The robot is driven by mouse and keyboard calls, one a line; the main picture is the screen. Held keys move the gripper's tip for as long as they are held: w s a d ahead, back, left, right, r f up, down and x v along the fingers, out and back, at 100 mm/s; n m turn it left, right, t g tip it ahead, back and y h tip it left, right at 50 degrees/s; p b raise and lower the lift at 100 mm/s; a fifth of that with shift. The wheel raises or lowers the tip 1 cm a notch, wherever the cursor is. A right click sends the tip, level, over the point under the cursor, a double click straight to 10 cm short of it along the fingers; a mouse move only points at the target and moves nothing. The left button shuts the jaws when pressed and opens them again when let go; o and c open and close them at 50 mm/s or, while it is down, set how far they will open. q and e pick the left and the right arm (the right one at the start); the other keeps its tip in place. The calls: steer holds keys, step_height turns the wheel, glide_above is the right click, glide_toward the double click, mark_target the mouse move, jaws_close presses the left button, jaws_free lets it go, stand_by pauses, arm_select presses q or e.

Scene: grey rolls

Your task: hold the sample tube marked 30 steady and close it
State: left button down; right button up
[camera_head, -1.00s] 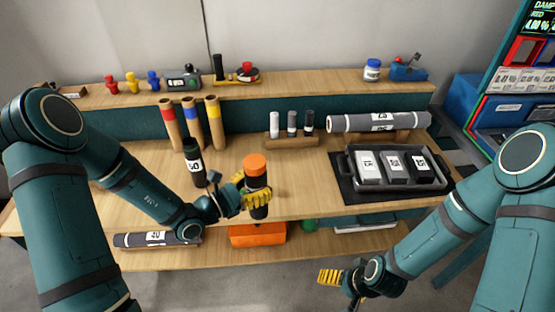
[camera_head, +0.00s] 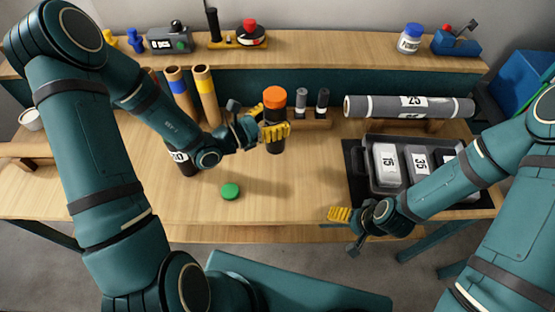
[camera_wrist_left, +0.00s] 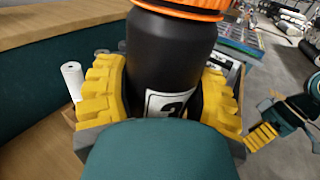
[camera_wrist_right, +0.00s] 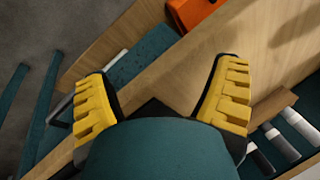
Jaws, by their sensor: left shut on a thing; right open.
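The black sample tube (camera_head: 275,142) with an orange cap (camera_head: 275,97) is upright in my left gripper (camera_head: 272,130), which is shut around its body. In the left wrist view the tube (camera_wrist_left: 165,60) has a white label whose visible digit looks like a 3; the rest is hidden. The orange cap (camera_wrist_left: 190,8) sits at its top; I cannot tell whether it is tight. I cannot tell if the tube's base touches the table. My right gripper (camera_head: 342,214) is open and empty near the table's front edge, and its spread fingers show in the right wrist view (camera_wrist_right: 165,90).
Another dark tube (camera_head: 183,162) stands behind my left arm. A green disc (camera_head: 230,191) lies on the table. A small rack (camera_head: 310,124) holds slim tubes behind my left gripper. A grey roll (camera_head: 380,106) and a tray (camera_head: 378,190) are at the right. The front middle is clear.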

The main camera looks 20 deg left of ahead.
mark_target(276, 143)
arm_select(q)
steer(key=shift+s, duration=0.2)
steer(key=shift+w+f+b, duration=0.1)
steer(key=shift+f+b, duration=0.45)
steer(key=shift+f, duration=2.65)
steer(key=shift+f+b, duration=0.35)
steer(key=shift+f, duration=1.55)
steer(key=shift+c, duration=0.8)
jaws_free()
